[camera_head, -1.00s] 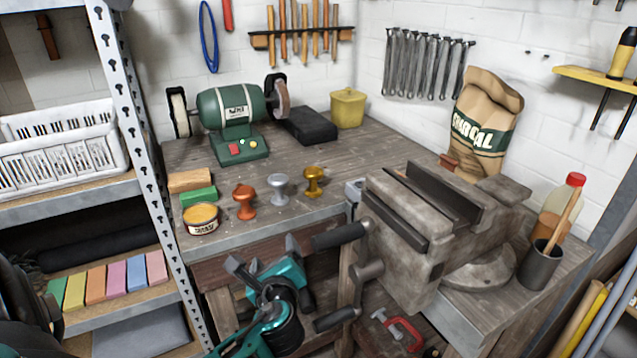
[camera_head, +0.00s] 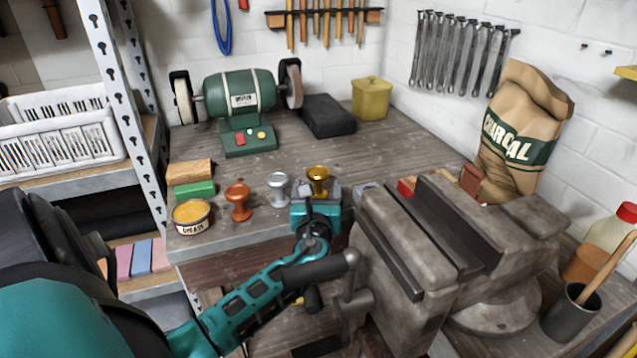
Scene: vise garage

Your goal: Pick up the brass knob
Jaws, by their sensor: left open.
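The brass knob (camera_head: 318,174) stands at the right end of a row of three knobs near the front edge of the wooden workbench (camera_head: 350,152). My left gripper (camera_head: 317,190) is open, just in front of the brass knob, its fingers close around or beside the knob's lower part. The gripper hides the knob's stem and base, so I cannot tell whether the fingers touch it. A silver knob (camera_head: 278,188) and a copper-coloured knob (camera_head: 238,202) stand to the left. My right gripper is not in view.
A large vise (camera_head: 425,235) stands close on the right of my left arm. A grease tin (camera_head: 192,217), a green block (camera_head: 195,190) and a tan block (camera_head: 190,172) are at the left. Behind are a bench grinder (camera_head: 238,105) and a black block (camera_head: 327,117).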

